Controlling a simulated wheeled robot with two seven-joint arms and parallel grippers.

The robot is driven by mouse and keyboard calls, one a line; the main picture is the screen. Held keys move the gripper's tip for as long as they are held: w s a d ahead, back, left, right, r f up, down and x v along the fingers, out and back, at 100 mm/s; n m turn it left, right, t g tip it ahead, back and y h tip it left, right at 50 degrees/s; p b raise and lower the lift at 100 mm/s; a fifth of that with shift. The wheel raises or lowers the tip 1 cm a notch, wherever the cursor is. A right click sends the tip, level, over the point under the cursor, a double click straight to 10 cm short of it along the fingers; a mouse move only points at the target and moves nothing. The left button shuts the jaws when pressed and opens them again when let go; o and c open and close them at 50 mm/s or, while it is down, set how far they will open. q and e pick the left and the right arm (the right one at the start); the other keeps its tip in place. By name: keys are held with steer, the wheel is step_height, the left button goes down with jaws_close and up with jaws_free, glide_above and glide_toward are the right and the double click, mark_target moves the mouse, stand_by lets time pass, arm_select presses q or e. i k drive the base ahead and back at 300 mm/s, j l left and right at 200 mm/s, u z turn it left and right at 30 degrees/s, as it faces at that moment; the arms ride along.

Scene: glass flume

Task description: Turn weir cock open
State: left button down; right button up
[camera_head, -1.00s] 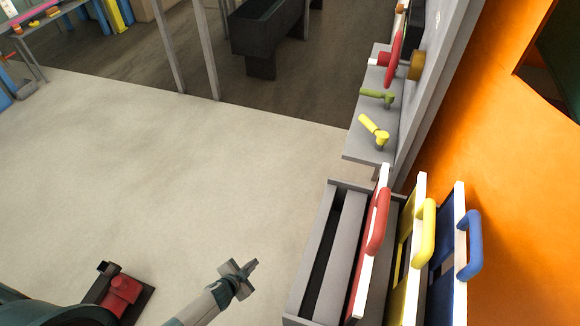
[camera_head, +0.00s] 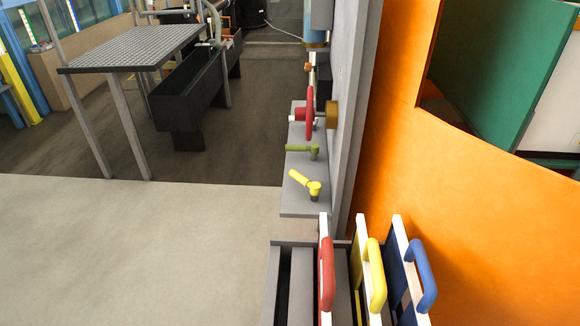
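Two lever cocks stand on a narrow grey shelf (camera_head: 294,203) fixed to the side of a grey upright panel. The nearer cock has a yellow lever (camera_head: 304,182), which points left and slightly away. Behind it, the other cock has an olive-green lever (camera_head: 299,149), which points left across the shelf. Nothing marks which one is the weir cock. Neither of my grippers is in view.
A rack (camera_head: 264,290) in front of the shelf holds panels with red (camera_head: 327,275), yellow (camera_head: 376,275) and blue handles (camera_head: 422,277). An orange wall (camera_head: 470,220) closes the right. The floor (camera_head: 130,250) at left is clear. A grated table (camera_head: 135,48) and dark trough (camera_head: 195,95) stand behind.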

mark_target(315, 190)
steer(key=i+j+z, duration=0.1)
steer(key=z, duration=0.75)
steer(key=j+z, duration=0.4)
steer(key=j, duration=0.25)
steer(key=j+z, duration=0.45)
steer(key=j, duration=0.85)
steer(key=k+j+z, duration=0.1)
steer(key=j, duration=0.5)
